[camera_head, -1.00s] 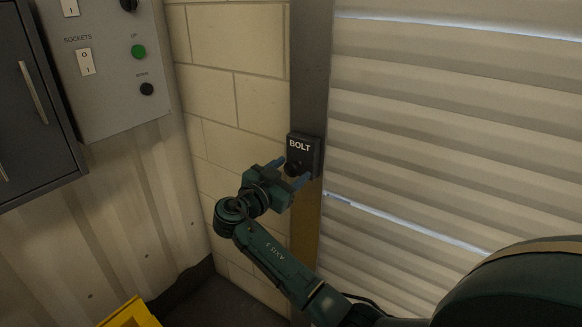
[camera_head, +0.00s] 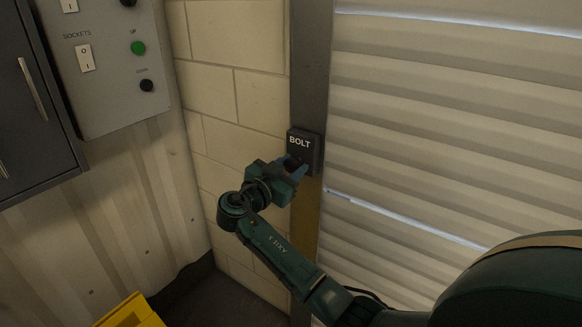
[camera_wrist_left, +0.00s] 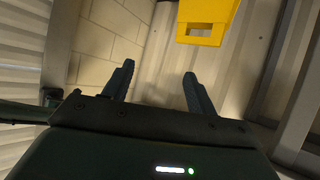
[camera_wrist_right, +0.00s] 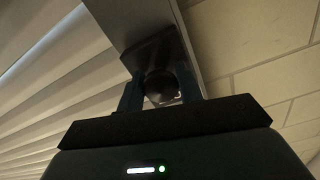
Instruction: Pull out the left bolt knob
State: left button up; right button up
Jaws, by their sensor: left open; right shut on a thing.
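The dark bolt housing (camera_head: 302,140), labelled BOLT, is fixed to the metal door post (camera_head: 309,70). My right gripper (camera_head: 293,168) reaches it from the lower left in the head view. In the right wrist view the round dark knob (camera_wrist_right: 160,84) sits between the two fingers of the right gripper (camera_wrist_right: 159,92), which is shut on it, in front of the housing (camera_wrist_right: 148,55). In the head view the fingers hide the knob. My left gripper (camera_wrist_left: 159,84) shows only in its own wrist view, open and empty.
A grey control panel (camera_head: 105,90) with switches and buttons hangs at the upper left, beside a dark cabinet (camera_head: 30,110). A slatted shutter (camera_head: 440,120) is right of the post. A yellow object (camera_head: 130,314) stands low at the left, and it shows in the left wrist view (camera_wrist_left: 205,22).

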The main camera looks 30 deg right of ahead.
aim_at(288, 169)
grip_shut()
jog(key=shift+s+a+f+b, duration=0.1)
jog(key=shift+a+f+b, duration=0.1)
jog(key=shift+a+b, duration=0.2)
jog(key=b+v, duration=0.1)
jog(key=v, duration=0.1)
jog(key=shift+s+a, duration=0.15)
jog(key=shift+a, duration=0.15)
jog(key=shift+s+a, duration=0.1)
jog(key=shift+a, duration=0.15)
jog(key=o, duration=0.7)
grip_release()
jog(key=shift+o, duration=1.4)
jog(key=shift+r, duration=0.2)
jog(key=shift+o, duration=0.6)
pick_arm(q)
jog(key=shift+w+d+f, duration=0.1)
jog(key=shift+f, duration=0.45)
